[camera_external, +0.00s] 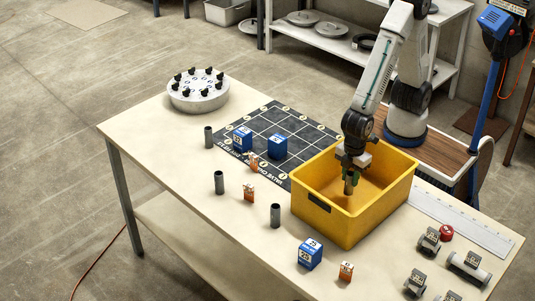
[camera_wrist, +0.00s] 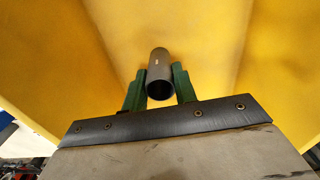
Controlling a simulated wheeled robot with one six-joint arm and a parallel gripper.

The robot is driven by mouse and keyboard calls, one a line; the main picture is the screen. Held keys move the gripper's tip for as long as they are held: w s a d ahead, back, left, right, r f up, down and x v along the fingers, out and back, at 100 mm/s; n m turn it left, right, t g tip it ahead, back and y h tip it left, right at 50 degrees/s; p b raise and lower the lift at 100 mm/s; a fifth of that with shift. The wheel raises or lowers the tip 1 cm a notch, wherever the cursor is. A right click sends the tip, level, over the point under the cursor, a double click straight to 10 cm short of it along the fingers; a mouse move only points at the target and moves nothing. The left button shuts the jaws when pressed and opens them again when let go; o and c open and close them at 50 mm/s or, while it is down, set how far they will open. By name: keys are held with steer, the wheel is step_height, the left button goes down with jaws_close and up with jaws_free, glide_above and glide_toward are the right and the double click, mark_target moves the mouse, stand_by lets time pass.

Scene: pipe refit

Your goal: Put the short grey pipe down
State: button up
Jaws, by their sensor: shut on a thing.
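My gripper (camera_external: 351,176) is inside the mouth of the yellow bin (camera_external: 341,221), pointing down. It is shut on a short grey pipe (camera_external: 350,187), which hangs upright below it. In the wrist view the grey pipe (camera_wrist: 159,74) sits between the two green fingers of my gripper (camera_wrist: 160,85), with yellow bin walls (camera_wrist: 230,40) all around. I cannot tell whether the pipe's lower end touches the bin floor. Three similar grey pipes stand upright on the table: one at the back left (camera_external: 208,137), one in the middle (camera_external: 219,182) and one near the bin (camera_external: 275,215).
A black gridded mat (camera_external: 262,122) holds blue boxes (camera_external: 278,146) behind the bin. Several pipe fittings (camera_external: 429,240) lie at the right. A round grey holder (camera_external: 198,92) with black knobs is at the back left.

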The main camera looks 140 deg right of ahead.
steer(key=shift+f, duration=1.3)
steer(key=shift+f, duration=0.1)
steer(key=o, duration=1)
steer(key=shift+c, duration=0.2)
step_height(320, 180, up, 12)
steer(key=shift+r, duration=0.2)
steer(key=s+d+r, duration=0.1)
steer(key=s+r, duration=0.2)
steer(key=s, duration=0.5)
steer(key=s+d+r, duration=0.2)
steer(key=s+r, duration=0.1)
steer(key=s, duration=0.5)
steer(key=s+d+r+t, duration=0.1)
steer(key=s+r, duration=0.2)
steer(key=s, duration=0.5)
steer(key=shift+d+r, duration=0.2)
steer(key=shift+d, duration=0.05)
